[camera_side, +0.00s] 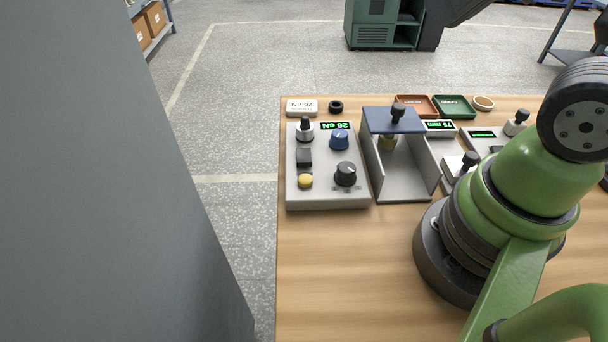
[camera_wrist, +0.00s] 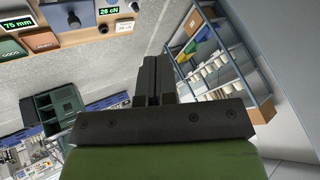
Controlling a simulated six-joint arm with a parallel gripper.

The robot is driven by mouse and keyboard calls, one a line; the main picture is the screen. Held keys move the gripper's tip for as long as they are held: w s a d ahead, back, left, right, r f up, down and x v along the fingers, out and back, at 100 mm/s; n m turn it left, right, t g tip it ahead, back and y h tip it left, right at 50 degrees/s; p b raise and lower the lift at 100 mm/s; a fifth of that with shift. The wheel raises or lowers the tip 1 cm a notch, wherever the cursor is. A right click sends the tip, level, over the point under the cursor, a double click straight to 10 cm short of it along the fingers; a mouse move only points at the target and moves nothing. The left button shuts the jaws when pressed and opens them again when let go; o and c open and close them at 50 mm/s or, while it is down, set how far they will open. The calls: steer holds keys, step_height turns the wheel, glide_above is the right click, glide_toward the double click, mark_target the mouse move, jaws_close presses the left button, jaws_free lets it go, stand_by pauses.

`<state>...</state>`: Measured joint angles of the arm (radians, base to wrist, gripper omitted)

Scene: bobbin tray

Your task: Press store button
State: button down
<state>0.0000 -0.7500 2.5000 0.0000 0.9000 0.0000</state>
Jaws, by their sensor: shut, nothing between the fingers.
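A grey control box (camera_side: 330,196) stands at the left end of the wooden table in the side view. On it are a yellow round button (camera_side: 306,181), a black rocker-like switch (camera_side: 304,157), a blue knob (camera_side: 339,139), a black knob (camera_side: 345,174) and a small display (camera_side: 337,126) reading 26 cN. No button label is legible. My gripper (camera_wrist: 153,72) shows in the wrist view, shut and empty, pointing away from the table. It is out of sight in the side view, so it is clear of the yellow button as far as I can see.
Right of the box is a grey open-fronted fixture (camera_side: 405,180) with a blue top and black knob. Behind it lie a brown tray (camera_side: 416,112) and green tray (camera_side: 454,113). More small devices (camera_side: 482,134) stand to the right. The table's front left is bare.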

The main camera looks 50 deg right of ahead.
stand_by(0.6)
steer(key=m+g+y, duration=0.6)
steer(key=m+y, duration=0.1)
steer(key=m, duration=1.8)
glide_above(304, 176)
step_height(304, 176, down, 16)
steer(key=shift+f, duration=0.2)
steer(key=shift+f, duration=4.4)
steer(key=shift+f, duration=0.1)
steer(key=shift+f, duration=0.3)
